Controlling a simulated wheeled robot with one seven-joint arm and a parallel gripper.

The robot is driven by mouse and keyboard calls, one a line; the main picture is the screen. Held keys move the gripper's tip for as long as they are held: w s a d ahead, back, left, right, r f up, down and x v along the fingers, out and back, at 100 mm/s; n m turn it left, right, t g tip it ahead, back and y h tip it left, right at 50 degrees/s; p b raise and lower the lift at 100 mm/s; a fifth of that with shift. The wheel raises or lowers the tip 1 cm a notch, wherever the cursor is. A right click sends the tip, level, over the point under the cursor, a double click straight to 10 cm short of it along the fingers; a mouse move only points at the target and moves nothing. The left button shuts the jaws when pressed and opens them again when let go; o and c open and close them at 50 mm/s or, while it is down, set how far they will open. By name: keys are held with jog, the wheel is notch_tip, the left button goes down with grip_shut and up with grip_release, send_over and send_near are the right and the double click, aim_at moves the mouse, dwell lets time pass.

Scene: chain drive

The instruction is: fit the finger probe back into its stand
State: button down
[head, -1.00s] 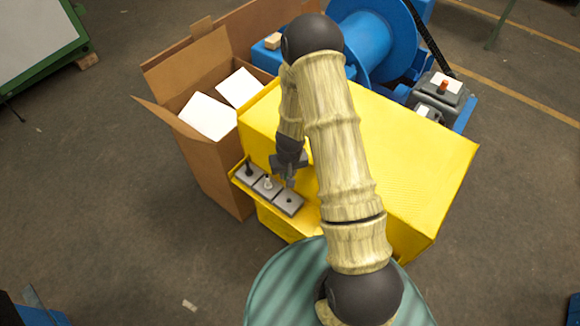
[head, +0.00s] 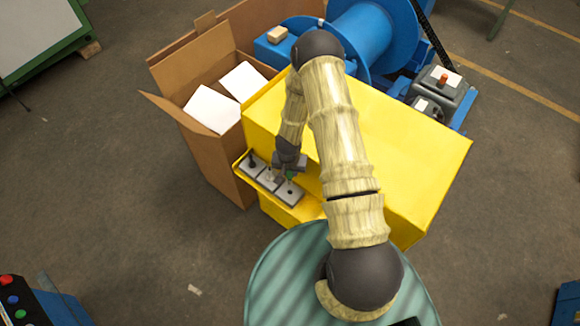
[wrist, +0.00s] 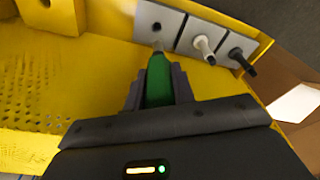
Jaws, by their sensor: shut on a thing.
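The green finger probe (wrist: 159,82) is held between the jaws of my gripper (wrist: 158,92) and points toward the stand. In the head view a bit of green shows below my gripper (head: 289,172). The stand is a grey block with an empty hole (wrist: 157,27), at one end of a row of three on a yellow ledge; it also shows in the head view (head: 289,194). The probe's tip is close to this block, seemingly just short of the hole; I cannot tell whether it touches.
The middle block holds a white probe (wrist: 203,46) and the far block a black probe (wrist: 240,60). A yellow housing (head: 385,150) rises beside the ledge. An open cardboard box (head: 205,150) stands to the left. A blue drum (head: 375,40) is behind.

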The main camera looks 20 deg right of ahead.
aim_at(290, 184)
dwell(0.3)
jog(key=shift+f+b, duration=2.45)
jog(key=shift+f, duration=0.5)
jog(key=shift+f+b, duration=0.4)
jog(key=shift+b, duration=0.1)
jog(key=shift+s+f, duration=0.1)
jog(key=shift+f, duration=0.1)
jog(key=shift+f+b, duration=1.35)
jog(key=shift+f, duration=0.1)
jog(key=c, duration=1.1)
grip_release()
jog(key=shift+r, duration=0.1)
jog(key=r, duration=0.5)
jog(key=s+r, duration=0.1)
jog(key=r, duration=0.5)
jog(key=s+a+r+b, duration=0.1)
jog(key=r, duration=0.5)
jog(key=shift+s, duration=0.1)
